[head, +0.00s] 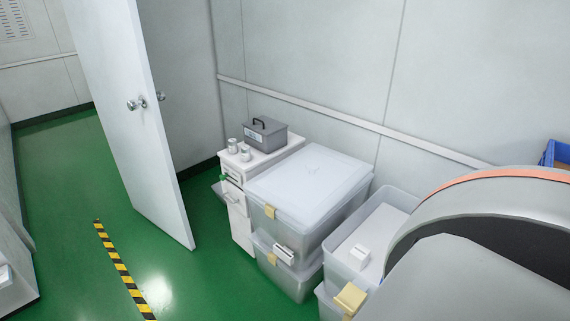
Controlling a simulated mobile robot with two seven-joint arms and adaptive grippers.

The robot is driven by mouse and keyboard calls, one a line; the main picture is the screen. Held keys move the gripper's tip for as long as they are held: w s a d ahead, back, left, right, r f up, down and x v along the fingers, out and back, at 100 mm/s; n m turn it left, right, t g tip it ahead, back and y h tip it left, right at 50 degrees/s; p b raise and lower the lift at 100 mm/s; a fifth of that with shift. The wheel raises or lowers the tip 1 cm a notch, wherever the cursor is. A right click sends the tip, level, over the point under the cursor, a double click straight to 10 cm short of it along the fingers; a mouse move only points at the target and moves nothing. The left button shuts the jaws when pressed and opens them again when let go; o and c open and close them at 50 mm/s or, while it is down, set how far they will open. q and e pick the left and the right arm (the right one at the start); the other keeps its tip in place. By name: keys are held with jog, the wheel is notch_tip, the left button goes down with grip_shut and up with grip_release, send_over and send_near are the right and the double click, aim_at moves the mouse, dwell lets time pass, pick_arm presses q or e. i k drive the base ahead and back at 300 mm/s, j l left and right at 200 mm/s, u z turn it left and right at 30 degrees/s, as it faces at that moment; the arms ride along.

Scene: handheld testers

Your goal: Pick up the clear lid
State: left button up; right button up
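A clear, whitish lid (310,180) lies flat on the upper of two stacked translucent bins (325,239), near the middle of the head view. A large rounded grey part with an orange stripe, apparently my own arm, covers the lower right and hides part of that bin. Neither of my grippers is in view.
A white drawer cabinet (239,208) left of the stack holds a grey handled case (265,134) and small white containers (239,150). A white door (125,120) stands open. Green floor with a yellow-black strip (122,273) is clear at left. A wall runs behind the bins.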

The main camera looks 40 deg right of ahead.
aim_at(305, 185)
jog(key=i+z, duration=0.25)
jog(key=i, duration=0.15)
jog(key=i+j+z, duration=0.4)
jog(key=i+z, duration=0.15)
jog(key=i, duration=0.15)
jog(key=i+j+z, duration=0.15)
jog(key=z, duration=0.25)
jog(key=i+j+z, duration=0.25)
jog(key=z, duration=0.15)
jog(key=i+j+z, duration=0.15)
jog(key=j+z, duration=0.25)
jog(key=i+j+z, duration=0.1)
jog(key=z, duration=0.3)
jog(key=j+z, duration=0.4)
jog(key=i+j, duration=0.05)
